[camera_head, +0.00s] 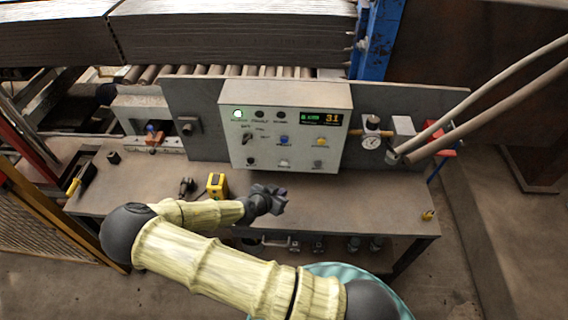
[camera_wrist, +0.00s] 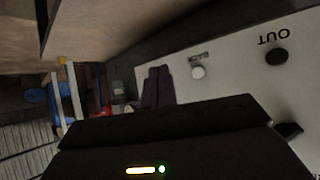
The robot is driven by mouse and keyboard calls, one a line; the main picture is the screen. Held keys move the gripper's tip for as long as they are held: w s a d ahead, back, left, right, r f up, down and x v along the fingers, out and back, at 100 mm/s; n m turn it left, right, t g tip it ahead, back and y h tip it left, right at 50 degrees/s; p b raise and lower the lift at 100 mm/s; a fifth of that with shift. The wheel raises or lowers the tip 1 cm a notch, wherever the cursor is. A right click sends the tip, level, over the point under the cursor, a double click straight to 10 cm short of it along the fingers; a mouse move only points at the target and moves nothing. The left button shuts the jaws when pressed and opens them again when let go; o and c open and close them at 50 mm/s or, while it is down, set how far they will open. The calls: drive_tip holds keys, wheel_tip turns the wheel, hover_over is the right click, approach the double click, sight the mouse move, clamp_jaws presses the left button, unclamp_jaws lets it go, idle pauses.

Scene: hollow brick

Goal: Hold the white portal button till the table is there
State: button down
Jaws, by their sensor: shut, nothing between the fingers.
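The control box (camera_head: 235,150) stands upright at the back of the bench. Its white button (camera_head: 284,163) is in the middle of the bottom row. In the wrist view the panel is upside down, and the white button (camera_wrist: 198,72) sits beside a small label too blurred to read surely. My gripper (camera_head: 280,198) is shut and empty, in front of and below the panel. Its fingertips (camera_wrist: 157,72) show left of the white button in the wrist view, apart from it in the picture; the depth gap is unclear.
A black button (camera_wrist: 276,57) marked OUT is beside the white one. A yellow device (camera_head: 216,185) and a gauge (camera_head: 371,141) flank the box. The bench's right half (camera_head: 370,205) is mostly clear.

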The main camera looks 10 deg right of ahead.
sight(284, 162)
drive_tip(key=w+d+b, duration=0.1)
drive_tip(key=w+d, duration=0.1)
drive_tip(key=w, duration=0.6)
drive_tip(key=shift+w+d+b, duration=0.2)
drive_tip(key=shift+d+b, duration=0.1)
drive_tip(key=shift+b, duration=0.05)
idle(1.9)
drive_tip(key=shift+w+d+b, duration=0.1)
drive_tip(key=shift+w+b, duration=0.25)
drive_tip(key=shift+w, duration=0.05)
drive_tip(key=shift+w+d+b, duration=0.15)
drive_tip(key=shift+w+b, duration=0.2)
drive_tip(key=shift+w, duration=0.1)
idle(1.3)
drive_tip(key=shift+s, duration=0.15)
idle(1.1)
drive_tip(key=shift+s+a, duration=0.3)
drive_tip(key=shift+s, duration=0.4)
